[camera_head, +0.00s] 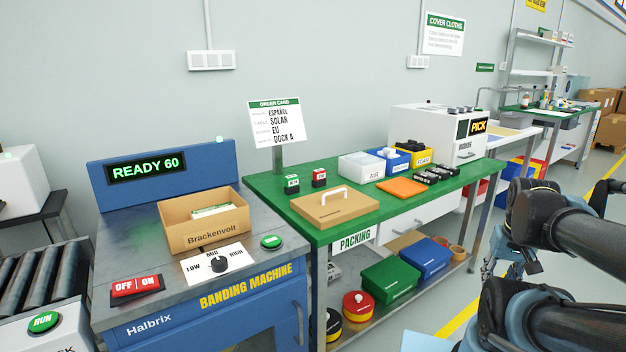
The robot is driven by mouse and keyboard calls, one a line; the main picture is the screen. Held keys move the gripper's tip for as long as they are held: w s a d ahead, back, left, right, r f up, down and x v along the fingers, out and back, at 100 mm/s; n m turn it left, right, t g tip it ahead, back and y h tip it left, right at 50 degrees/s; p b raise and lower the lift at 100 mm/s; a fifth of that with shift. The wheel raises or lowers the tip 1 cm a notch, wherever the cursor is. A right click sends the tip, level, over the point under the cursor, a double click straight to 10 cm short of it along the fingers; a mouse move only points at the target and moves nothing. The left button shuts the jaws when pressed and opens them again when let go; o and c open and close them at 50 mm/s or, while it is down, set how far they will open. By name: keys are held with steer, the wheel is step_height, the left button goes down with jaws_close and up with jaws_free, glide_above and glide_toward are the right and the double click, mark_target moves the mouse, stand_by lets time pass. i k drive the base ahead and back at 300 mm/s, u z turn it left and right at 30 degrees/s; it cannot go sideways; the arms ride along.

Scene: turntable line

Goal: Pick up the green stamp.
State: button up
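The green stamp (292,184) is a small block with a dark top and a pale label on its front. It stands upright on the green packing table (272,202), near the table's left end. A similar red stamp (319,178) stands just to its right, apart from it. My arm comes in from the right edge. My gripper (506,262) seems to hang down in front of the table's right end, far from the green stamp. It is partly hidden by my arm links, and its finger opening is unclear.
White, blue and yellow bins (361,167) are to the right. The banding machine (200,293) with an open carton (205,236) adjoins on the left.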

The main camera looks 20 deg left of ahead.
mark_target(291, 183)
steer(key=u, duration=0.3)
steer(key=i, duration=0.95)
steer(key=u, duration=0.5)
